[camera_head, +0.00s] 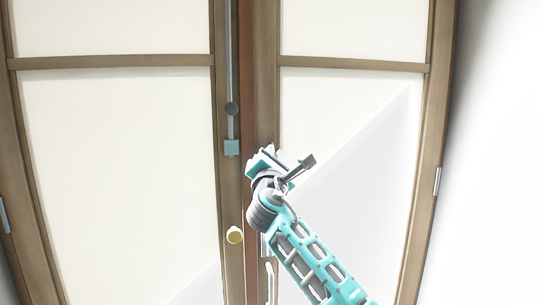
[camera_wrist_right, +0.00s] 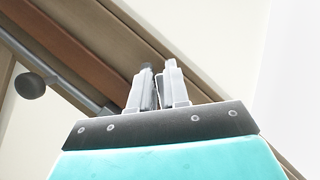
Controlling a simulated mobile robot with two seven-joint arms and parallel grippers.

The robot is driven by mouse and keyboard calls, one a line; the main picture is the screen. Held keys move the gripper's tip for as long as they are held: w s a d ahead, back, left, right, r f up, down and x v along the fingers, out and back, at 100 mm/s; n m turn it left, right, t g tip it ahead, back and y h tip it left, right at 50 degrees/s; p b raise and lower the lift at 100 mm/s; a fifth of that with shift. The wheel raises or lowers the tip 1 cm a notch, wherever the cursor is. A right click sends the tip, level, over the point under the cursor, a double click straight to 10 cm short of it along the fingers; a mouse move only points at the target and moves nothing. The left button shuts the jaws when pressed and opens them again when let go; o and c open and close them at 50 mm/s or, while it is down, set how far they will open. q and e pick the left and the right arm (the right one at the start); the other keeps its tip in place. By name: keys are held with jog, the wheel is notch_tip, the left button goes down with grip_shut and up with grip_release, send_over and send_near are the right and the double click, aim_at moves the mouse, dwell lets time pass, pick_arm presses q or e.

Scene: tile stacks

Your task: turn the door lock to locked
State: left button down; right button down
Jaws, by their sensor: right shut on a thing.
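A double door with brown wooden frames and cream panels fills the head view; its left leaf (camera_head: 110,130) and right leaf (camera_head: 350,110) meet at the middle. My right gripper (camera_head: 268,154) is at the inner frame of the right leaf, just right of the seam. In the right wrist view its two pale fingers (camera_wrist_right: 158,88) are close together, shut on a small part that they mostly hide. I take this part to be the door lock, but its shape and turn cannot be made out. My left gripper is not in view.
A yellowish knob (camera_head: 235,235) and a pale upright handle (camera_head: 269,282) are lower down. A white wall (camera_head: 500,150) is at the right.

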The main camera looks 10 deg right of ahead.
jog(key=shift+d+f+m+g+h+p, duration=0.2)
jog(key=shift+m+g+p, duration=0.4)
jog(key=shift+m, duration=1.2)
jog(key=shift+a+f+m+g+h+p, duration=0.2)
jog(key=shift+m+g+p, duration=0.4)
jog(key=shift+m, duration=1.2)
jog(key=shift+d+f+m+g+h+p, duration=0.1)
jog(key=shift+d+m+g+h+p, duration=0.2)
jog(key=shift+m+g, duration=1)
jog(key=shift+a+m+t, duration=0.1)
jog(key=shift+m+t, duration=0.4)
jog(key=shift+m, duration=0.2)
jog(key=c, duration=1.5)
grip_release()
jog(key=shift+s, duration=0.1)
jog(key=v, duration=1.2)
jog(key=shift+s+a, duration=0.15)
jog(key=shift+s, duration=0.15)
